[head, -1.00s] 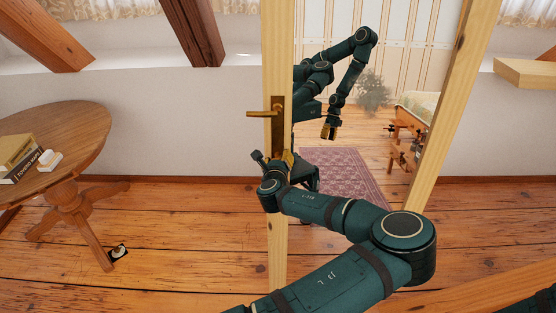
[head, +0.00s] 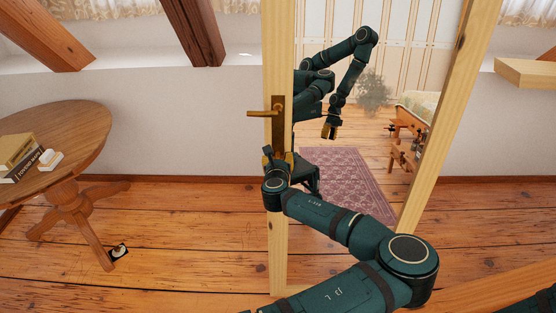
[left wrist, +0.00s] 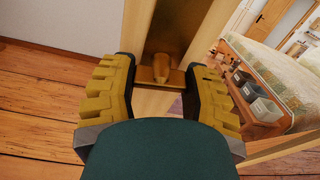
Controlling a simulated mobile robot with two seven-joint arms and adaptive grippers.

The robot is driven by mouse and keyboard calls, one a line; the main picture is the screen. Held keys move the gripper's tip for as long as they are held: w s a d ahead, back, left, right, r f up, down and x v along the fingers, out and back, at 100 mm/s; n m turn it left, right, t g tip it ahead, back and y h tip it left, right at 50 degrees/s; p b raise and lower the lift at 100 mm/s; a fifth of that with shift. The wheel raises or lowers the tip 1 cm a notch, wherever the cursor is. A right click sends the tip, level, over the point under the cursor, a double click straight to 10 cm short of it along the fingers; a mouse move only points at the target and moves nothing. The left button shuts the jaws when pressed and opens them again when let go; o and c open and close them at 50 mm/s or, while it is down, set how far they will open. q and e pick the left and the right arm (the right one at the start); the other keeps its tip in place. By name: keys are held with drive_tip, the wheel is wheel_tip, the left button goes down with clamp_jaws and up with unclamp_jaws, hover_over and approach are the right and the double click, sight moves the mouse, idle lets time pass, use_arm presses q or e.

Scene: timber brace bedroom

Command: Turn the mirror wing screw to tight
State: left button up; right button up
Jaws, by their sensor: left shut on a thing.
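The mirror (head: 368,80) stands in a pale timber frame in front of me in the head view. In the left wrist view the brass wing screw (left wrist: 160,70) sits on the frame's post, with its crossbar between my fingers. My left gripper (left wrist: 160,80) is shut on it, one yellow finger on each side. In the head view my left gripper (head: 279,158) is at the left post, below a dark plate with a brass lever (head: 263,113). The wing screw is hidden there by the gripper. My right gripper is not directly in view.
A round wooden table (head: 70,125) with books (head: 22,165) stands at the left. A small dark item with a white top (head: 119,252) lies on the floor beside its foot. The mirror reflects my arm, a rug (head: 345,180) and a bed. Floor at the left post's base is clear.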

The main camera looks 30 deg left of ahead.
use_arm(q)
drive_tip(key=o, duration=1.2)
drive_tip(key=v, duration=1.2)
